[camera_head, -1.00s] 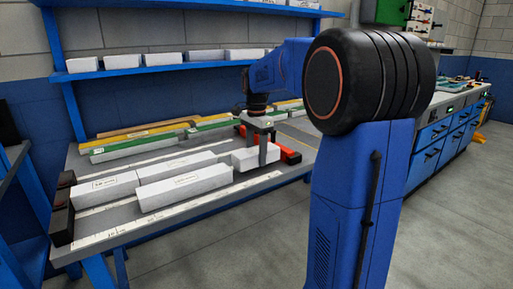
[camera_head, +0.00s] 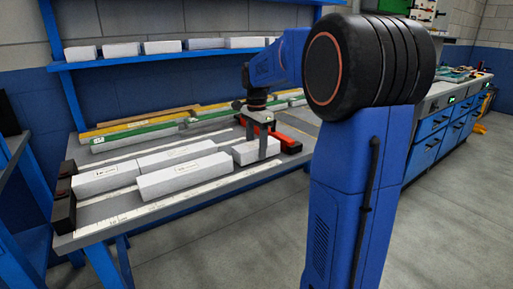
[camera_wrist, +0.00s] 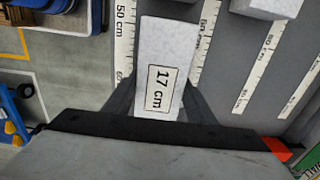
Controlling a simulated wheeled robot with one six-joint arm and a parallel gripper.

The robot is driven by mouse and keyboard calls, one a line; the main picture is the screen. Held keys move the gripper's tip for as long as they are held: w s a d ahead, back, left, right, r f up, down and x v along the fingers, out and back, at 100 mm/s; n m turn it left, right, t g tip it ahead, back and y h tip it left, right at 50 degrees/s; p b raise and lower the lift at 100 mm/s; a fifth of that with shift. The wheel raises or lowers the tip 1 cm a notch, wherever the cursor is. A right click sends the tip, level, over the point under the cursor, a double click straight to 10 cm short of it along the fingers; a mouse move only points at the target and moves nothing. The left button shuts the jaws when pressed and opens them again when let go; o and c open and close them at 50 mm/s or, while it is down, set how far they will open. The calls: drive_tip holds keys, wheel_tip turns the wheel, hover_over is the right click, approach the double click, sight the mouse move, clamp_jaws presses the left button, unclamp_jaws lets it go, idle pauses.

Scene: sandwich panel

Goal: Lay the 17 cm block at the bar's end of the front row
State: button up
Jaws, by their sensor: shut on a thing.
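My gripper (camera_head: 256,139) is shut on a white block (camera_head: 270,149) at the right end of the front row. In the wrist view its label reads 17 cm (camera_wrist: 161,90), and my gripper (camera_wrist: 158,103) has a finger on each side. A longer white block (camera_head: 185,177) lies in the front row to its left.
Another white block (camera_head: 108,178) lies in the row behind, against black stops at the table's left end. Green and yellow strips (camera_head: 135,137) lie farther back. A printed scale (camera_wrist: 120,45) runs beside the held block. Shelves with white blocks stand behind the table (camera_head: 200,197).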

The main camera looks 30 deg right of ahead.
sight(256, 144)
drive_tip(key=shift+f, duration=0.45)
drive_tip(key=o, duration=1.1)
wheel_tip(256, 144, up, 17)
drive_tip(key=shift+r, duration=0.2)
drive_tip(key=shift+s, duration=0.1)
drive_tip(key=s+a+f+n+t, duration=0.1)
drive_tip(key=s+a+f+n, duration=0.35)
drive_tip(key=s, duration=0.35)
drive_tip(key=s+a+f+n+t, duration=0.1)
drive_tip(key=s+a+f+n, duration=0.2)
drive_tip(key=s+a+n, duration=0.4)
drive_tip(key=s+a+f+n+t, duration=0.1)
drive_tip(key=s+f+n, duration=0.1)
drive_tip(key=s+f, duration=0.3)
drive_tip(key=s+a+f+n+t, duration=0.1)
drive_tip(key=s+a+f+n, duration=0.1)
drive_tip(key=s+f, duration=0.3)
drive_tip(key=s+a+f+n, duration=0.1)
drive_tip(key=s+f+n, duration=0.1)
drive_tip(key=s+f, duration=0.3)
drive_tip(key=shift+a+f+t, duration=0.15)
drive_tip(key=shift+f+t, duration=0.1)
drive_tip(key=shift+t, duration=0.15)
